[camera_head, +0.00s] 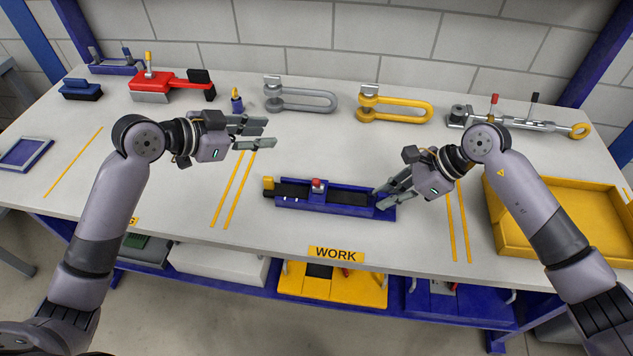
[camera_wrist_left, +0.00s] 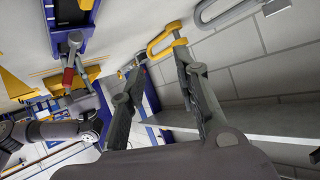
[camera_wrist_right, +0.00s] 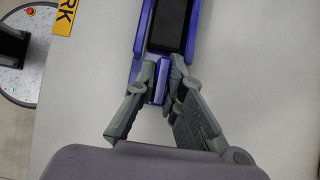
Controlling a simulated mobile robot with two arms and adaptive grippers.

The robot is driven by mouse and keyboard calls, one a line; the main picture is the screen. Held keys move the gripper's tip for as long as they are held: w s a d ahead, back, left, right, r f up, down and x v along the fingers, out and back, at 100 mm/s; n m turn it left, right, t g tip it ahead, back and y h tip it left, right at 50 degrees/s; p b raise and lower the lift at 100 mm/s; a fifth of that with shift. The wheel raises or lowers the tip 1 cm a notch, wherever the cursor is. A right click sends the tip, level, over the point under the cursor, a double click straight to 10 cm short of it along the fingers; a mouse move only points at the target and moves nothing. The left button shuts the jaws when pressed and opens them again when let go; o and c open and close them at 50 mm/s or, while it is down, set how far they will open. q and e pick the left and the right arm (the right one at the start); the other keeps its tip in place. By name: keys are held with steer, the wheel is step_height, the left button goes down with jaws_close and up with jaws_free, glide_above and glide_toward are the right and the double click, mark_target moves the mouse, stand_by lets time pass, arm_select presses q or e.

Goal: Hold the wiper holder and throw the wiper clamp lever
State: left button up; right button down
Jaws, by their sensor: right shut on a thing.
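The wiper holder (camera_head: 345,204) is a long blue bar with a black strip, lying on the bench above the WORK label. Its clamp lever (camera_head: 317,185), with a red knob, stands near the bar's middle. The lever also shows in the left wrist view (camera_wrist_left: 70,68), below the holder (camera_wrist_left: 62,35). My right gripper (camera_head: 380,194) is shut on the holder's right end. In the right wrist view its fingers (camera_wrist_right: 159,78) close around a narrow blue part of the holder (camera_wrist_right: 143,35). My left gripper (camera_head: 268,132) is open and empty, above the bench, up and left of the lever.
Behind stand a red tool (camera_head: 178,84), a small blue bottle-like item (camera_head: 237,101), a grey shackle (camera_head: 305,98), a yellow shackle (camera_head: 405,105) and a turnbuckle-like tool (camera_head: 520,122). A yellow tray (camera_head: 500,218) lies at the right.

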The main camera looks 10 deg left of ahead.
mark_target(316, 188)
arm_select(q)
steer(key=s+d+m+g+y, duration=0.1)
steer(key=s+d+m+g, duration=0.3)
steer(key=s+d+m, duration=0.45)
steer(key=shift+m, duration=0.35)
steer(key=shift+x, duration=3.8)
steer(key=shift+s+a+f, duration=0.1)
steer(key=shift+a+f, duration=0.05)
steer(key=shift+c, duration=0.3)
jaws_close()
